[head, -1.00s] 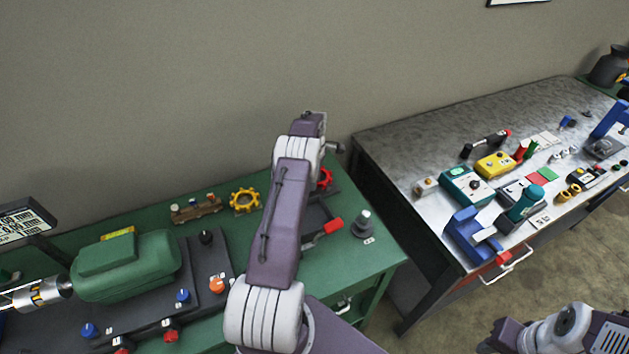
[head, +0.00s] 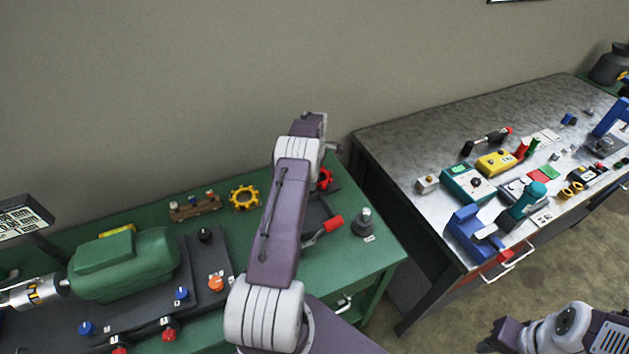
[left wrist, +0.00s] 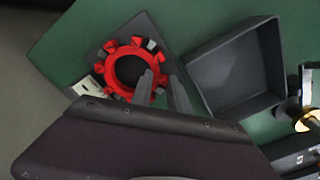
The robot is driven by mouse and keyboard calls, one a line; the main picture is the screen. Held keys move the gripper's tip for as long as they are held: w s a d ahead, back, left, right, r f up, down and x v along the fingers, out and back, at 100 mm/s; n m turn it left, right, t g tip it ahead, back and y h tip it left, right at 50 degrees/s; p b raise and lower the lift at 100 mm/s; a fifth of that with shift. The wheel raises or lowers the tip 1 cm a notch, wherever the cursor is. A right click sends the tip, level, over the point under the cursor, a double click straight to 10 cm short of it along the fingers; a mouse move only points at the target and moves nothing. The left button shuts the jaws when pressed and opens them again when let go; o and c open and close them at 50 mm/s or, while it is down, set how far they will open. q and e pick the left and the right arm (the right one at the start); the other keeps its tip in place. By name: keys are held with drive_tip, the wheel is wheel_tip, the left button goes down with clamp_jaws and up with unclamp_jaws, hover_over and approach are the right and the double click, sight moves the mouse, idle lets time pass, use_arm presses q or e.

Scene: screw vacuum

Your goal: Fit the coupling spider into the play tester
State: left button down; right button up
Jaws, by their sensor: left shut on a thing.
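The red coupling spider (left wrist: 109,72) is a toothed ring lying on a dark square plate (left wrist: 107,40), which I take to be the play tester, in the left wrist view. Grey blocks show between some of its teeth. My left gripper (left wrist: 161,80) is shut on the right side of the ring's rim. In the head view the red spider (head: 325,178) shows only partly, because my left arm covers much of it and hides the fingers. How deep the spider sits cannot be told. My right arm shows at the bottom right of the head view; its fingers are not clear.
An open dark tray (left wrist: 238,68) stands right of the plate. A yellow toothed ring (head: 245,198) and a wooden holder (head: 195,207) are at the green bench's back. A green motor (head: 125,265) is at left. A grey bench (head: 400,150) with many tools is at right.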

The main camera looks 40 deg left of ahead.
use_arm(q)
drive_tip(key=shift+f+b, duration=0.35)
drive_tip(key=shift+f, duration=0.15)
drive_tip(key=c, duration=1.2)
unclamp_jaws()
wheel_tip(320, 180, up, 9)
drive_tip(key=shift+r+b, duration=0.1)
drive_tip(key=shift+b, duration=0.2)
